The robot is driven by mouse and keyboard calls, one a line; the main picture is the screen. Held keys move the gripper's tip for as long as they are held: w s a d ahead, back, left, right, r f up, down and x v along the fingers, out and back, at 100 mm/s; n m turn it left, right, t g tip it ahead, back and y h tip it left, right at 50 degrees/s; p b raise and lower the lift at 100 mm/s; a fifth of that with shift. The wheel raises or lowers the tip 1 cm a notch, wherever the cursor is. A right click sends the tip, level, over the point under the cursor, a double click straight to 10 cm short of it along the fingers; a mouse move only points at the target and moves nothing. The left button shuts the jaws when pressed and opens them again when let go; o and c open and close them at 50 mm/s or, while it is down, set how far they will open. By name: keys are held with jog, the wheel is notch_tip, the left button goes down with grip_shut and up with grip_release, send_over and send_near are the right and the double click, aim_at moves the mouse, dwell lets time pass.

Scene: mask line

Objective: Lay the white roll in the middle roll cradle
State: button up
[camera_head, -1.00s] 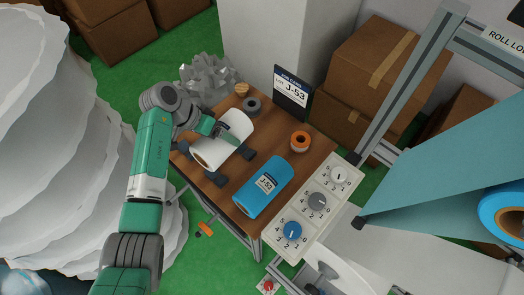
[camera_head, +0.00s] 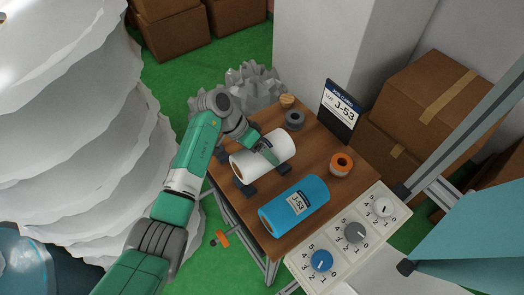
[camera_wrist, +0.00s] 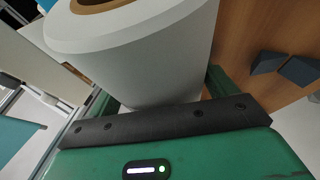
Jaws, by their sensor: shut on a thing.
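The white roll (camera_head: 250,165) is over the left part of the wooden table in the head view, its open core end facing lower left. My gripper (camera_head: 264,150) is shut on it, across its upper right part. In the wrist view the white roll (camera_wrist: 140,55) fills the space ahead of the fingers, with its brown core at the top. Dark wedge blocks (camera_head: 249,191) show beside and below the roll; they also show in the wrist view (camera_wrist: 300,70), apart from the roll. I cannot tell whether the roll touches the table. I cannot identify the middle roll cradle.
A blue roll labelled J-53 (camera_head: 315,190) lies on the table (camera_head: 318,150) near the white one. A knob panel (camera_head: 335,250) is at the front right.

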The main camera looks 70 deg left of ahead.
jog(key=shift+f+b, duration=1.5)
jog(key=shift+f, duration=1.25)
jog(key=shift+f, duration=0.5)
jog(key=o, duration=1)
jog(key=shift+o, duration=0.2)
jog(key=p+v, duration=0.1)
jog(key=v, duration=0.7)
jog(key=shift+w, duration=0.1)
